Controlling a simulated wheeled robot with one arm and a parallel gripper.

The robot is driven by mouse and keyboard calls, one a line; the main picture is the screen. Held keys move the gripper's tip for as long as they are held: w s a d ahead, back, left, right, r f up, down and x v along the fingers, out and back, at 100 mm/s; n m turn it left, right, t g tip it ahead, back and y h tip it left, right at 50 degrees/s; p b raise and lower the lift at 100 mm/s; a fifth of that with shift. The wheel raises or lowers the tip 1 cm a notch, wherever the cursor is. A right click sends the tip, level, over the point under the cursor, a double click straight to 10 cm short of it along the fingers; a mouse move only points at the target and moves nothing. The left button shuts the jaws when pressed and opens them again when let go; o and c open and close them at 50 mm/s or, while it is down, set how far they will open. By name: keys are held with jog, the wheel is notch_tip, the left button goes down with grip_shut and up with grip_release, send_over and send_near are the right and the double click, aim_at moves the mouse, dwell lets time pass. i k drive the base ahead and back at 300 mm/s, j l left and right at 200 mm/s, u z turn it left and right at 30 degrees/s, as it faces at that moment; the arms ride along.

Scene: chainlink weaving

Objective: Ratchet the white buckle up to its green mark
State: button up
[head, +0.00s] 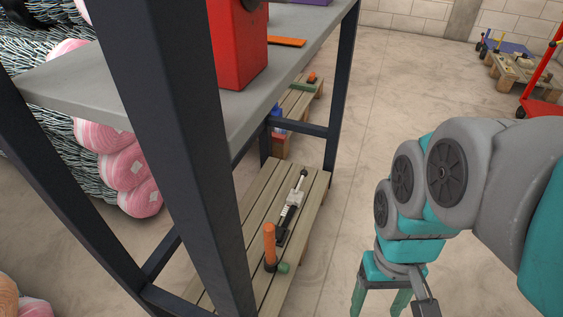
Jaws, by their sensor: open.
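A pale grey-white block (295,197), which looks like the white buckle, sits on a slim black and white device lying on the low slatted wooden platform (255,284). I cannot make out a green mark on the device. My gripper (382,301) hangs open and empty at the lower right, apart from the device and to the right of the platform. Its fingertips run close to the bottom edge of the picture.
An orange upright cylinder (269,244) and a small green cylinder (284,268) stand near the device. A dark table post (180,150) and the grey tabletop (190,98) with a red box (238,50) overhang the left. Floor (360,130) right of the platform is clear.

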aim_at(304, 174)
jog(key=u, duration=0.55)
jog(key=l+u, duration=0.3)
jog(key=l, duration=0.2)
